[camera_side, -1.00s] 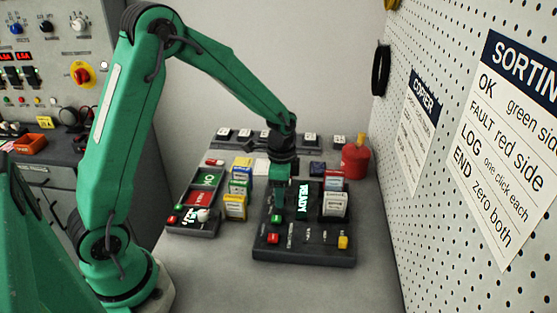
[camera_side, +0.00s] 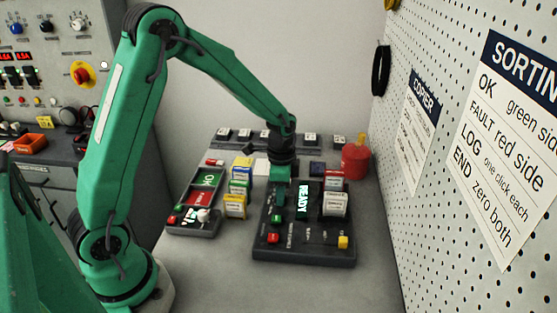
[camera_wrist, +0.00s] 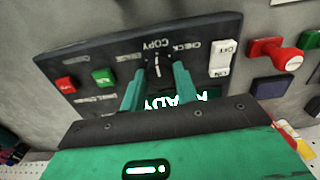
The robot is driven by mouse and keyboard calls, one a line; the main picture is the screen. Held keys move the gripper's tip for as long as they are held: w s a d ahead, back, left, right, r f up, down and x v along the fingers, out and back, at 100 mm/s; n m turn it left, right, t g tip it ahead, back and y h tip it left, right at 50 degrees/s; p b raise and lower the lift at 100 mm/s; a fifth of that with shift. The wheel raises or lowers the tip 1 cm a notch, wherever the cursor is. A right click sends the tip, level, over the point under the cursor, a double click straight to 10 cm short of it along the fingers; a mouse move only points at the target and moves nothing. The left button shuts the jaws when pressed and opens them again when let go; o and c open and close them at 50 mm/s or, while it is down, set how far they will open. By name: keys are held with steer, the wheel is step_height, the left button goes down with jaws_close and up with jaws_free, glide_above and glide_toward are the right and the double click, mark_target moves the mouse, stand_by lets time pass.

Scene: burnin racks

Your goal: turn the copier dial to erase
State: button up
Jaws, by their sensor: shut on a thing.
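The copier (camera_side: 305,256) is a dark panel on the bench, with a lit READY display (camera_side: 303,200). My gripper (camera_side: 277,208) points down at its left part. In the wrist view my gripper (camera_wrist: 158,69) has its two green fingers shut around the copier dial (camera_wrist: 157,66), one on each side. The white mark on the dial points at the COPY label (camera_wrist: 158,44). A CHECK label stands to one side of COPY; the label on the other side is too small to read. In the side view the arm hides the dial.
The copier has a red button (camera_wrist: 66,84), a green button (camera_wrist: 104,77) and an OFF/ON switch (camera_wrist: 223,58). Coloured boxes (camera_side: 236,206) and another panel (camera_side: 193,230) stand left of it. A red canister (camera_side: 355,160) stands behind. The front bench is clear.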

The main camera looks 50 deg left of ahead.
steer(key=n, duration=0.4)
steer(key=shift+n, duration=2.2)
steer(key=o, duration=1)
steer(key=shift+r, duration=0.1)
step_height(320, 180, up, 7)
steer(key=shift+r, duration=0.35)
steer(key=shift+r, duration=0.1)
